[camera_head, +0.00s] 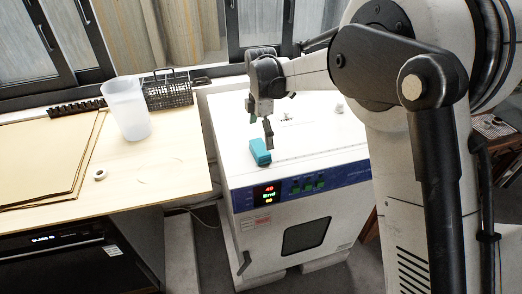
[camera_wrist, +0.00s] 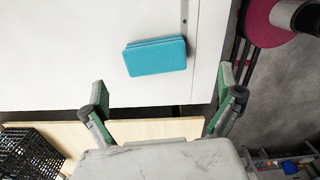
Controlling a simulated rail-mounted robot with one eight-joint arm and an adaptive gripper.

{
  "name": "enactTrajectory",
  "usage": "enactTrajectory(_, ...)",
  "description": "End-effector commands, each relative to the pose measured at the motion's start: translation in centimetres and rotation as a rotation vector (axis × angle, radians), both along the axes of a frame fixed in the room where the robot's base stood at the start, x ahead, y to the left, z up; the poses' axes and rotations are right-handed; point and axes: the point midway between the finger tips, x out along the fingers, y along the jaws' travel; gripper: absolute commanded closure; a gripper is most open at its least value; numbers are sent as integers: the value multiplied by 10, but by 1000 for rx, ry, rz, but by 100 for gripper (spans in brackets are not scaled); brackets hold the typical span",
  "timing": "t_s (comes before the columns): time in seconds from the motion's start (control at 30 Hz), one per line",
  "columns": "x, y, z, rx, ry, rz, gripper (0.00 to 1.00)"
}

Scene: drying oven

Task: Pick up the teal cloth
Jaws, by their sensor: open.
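The teal cloth (camera_head: 260,151) is a small folded block lying on the white top of the drying oven (camera_head: 310,137), near its front left edge. In the wrist view the cloth (camera_wrist: 155,56) lies flat and clear, ahead of the fingers and a little left of the middle between them. My gripper (camera_head: 267,130) is above the oven top close to the cloth in the head view. In the wrist view my gripper (camera_wrist: 163,94) has its two green-padded fingers spread wide with nothing between them. The gap between fingers and cloth is hard to judge.
Left of the oven is a wooden table with a translucent beaker (camera_head: 126,108), a black wire basket (camera_head: 167,92), brown boards (camera_head: 45,150) and a tape roll (camera_head: 100,174). The oven top around the cloth is mostly clear. Windows stand behind.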

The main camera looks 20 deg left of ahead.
Motion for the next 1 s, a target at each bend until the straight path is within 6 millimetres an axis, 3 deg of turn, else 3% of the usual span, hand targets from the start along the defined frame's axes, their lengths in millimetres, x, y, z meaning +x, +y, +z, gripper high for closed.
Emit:
enactTrajectory(0.1,0,0,-14,0,0,-1,0)
enactTrajectory(0.37,1,1,-26,0,0,-1,0)
enactTrajectory(0.7,4,5,-67,0,0,-1,0)
enactTrajectory(0.97,4,5,-72,0,0,-1,0)
enactTrajectory(1.0,4,5,-72,0,0,-1,4)
